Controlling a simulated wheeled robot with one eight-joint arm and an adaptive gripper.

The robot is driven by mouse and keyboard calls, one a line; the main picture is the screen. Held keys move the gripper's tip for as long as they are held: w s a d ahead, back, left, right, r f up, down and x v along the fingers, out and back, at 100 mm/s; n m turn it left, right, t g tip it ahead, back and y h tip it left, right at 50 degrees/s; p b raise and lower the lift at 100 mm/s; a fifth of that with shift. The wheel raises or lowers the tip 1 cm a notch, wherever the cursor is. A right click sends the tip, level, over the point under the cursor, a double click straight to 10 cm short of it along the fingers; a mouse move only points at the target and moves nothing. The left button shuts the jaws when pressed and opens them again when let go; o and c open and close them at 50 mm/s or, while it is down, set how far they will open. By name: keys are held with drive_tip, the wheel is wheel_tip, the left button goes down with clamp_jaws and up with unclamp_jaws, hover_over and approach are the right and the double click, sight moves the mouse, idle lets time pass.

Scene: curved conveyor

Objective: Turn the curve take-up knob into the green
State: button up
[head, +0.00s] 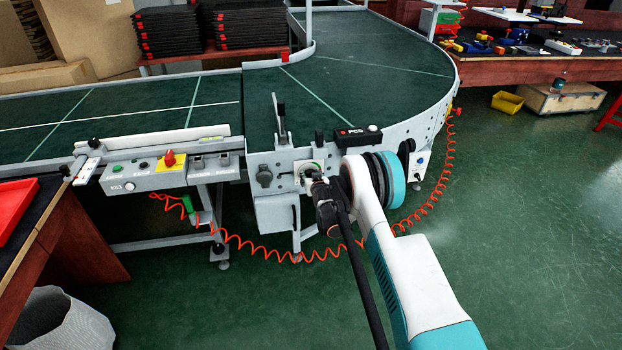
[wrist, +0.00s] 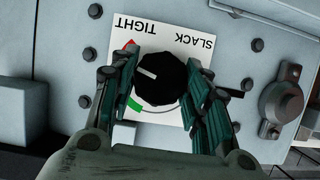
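The take-up knob (wrist: 163,84) is black and round with a white pointer line, on a white dial plate (wrist: 185,42) marked TIGHT and SLACK, upside down in the wrist view. The pointer faces left and slightly up, between a red mark (wrist: 130,44) and a green mark (wrist: 135,104). My gripper (wrist: 161,66) has one finger on each side of the knob, and both look pressed against it. In the head view my gripper (head: 313,180) is at the conveyor's side panel; it largely hides the knob there.
A grey latch-like fitting (wrist: 282,102) and bolts surround the plate. The curved conveyor (head: 375,65) is empty. A control box (head: 145,175) with buttons and a red switch sits to the left. An orange coiled cable (head: 345,245) hangs below.

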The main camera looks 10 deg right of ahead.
drive_tip(key=shift+c, duration=0.7)
drive_tip(key=shift+a+n+h, duration=0.15)
drive_tip(key=shift+n+h, duration=1.55)
drive_tip(key=shift+n, duration=0.8)
drive_tip(key=o, duration=1.1)
